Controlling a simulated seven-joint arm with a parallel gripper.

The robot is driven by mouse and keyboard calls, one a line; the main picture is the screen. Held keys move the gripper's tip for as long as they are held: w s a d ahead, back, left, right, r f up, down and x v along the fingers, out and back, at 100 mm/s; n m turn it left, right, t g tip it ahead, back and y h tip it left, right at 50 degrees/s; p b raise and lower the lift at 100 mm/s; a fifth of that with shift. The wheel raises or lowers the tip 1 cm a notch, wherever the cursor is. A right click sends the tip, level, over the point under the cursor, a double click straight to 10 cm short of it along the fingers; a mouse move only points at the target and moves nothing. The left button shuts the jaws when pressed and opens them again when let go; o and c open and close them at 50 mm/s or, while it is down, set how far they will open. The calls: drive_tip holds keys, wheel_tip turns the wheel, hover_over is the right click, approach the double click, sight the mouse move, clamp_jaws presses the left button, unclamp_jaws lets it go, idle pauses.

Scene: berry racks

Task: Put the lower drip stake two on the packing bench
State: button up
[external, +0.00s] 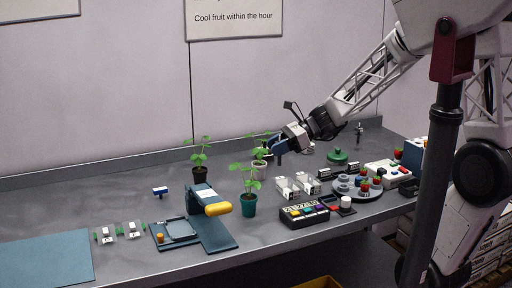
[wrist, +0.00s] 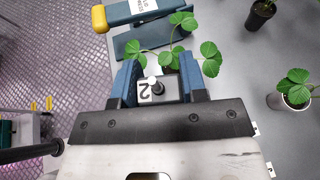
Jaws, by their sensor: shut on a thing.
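My gripper (external: 278,147) is raised above the bench, near the plants in the middle. I cannot make out the stake in the external view. Leaves of a plant spread just beyond and below the fingertips in the wrist view. The packing bench (external: 285,222) is the long grey surface under everything.
A teal pot (external: 249,206), a black pot (external: 200,174) and a pale pot (external: 260,172) hold seedlings. White holders (external: 288,188) and a keypad (external: 304,215) stand right.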

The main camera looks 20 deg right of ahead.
drive_tip(key=a+n+g, duration=0.4)
drive_tip(key=a, duration=2.3)
drive_tip(key=s+a+n+g, duration=0.15)
drive_tip(key=s+a, duration=0.45)
drive_tip(key=a, duration=0.7)
drive_tip(key=s+a+n+g, duration=0.15)
drive_tip(key=s+a, duration=0.45)
drive_tip(key=a, duration=0.8)
wheel_tip(320, 180, down, 11)
drive_tip(key=shift+d+f+g+h, duration=0.15)
drive_tip(key=shift+d+g+h, duration=0.2)
drive_tip(key=shift+g+h, duration=0.05)
drive_tip(key=w+a, duration=0.4)
drive_tip(key=a, duration=0.3)
drive_tip(key=w+a+f, duration=0.1)
drive_tip(key=w+a, duration=0.3)
drive_tip(key=a, duration=0.3)
drive_tip(key=shift+f, duration=0.2)
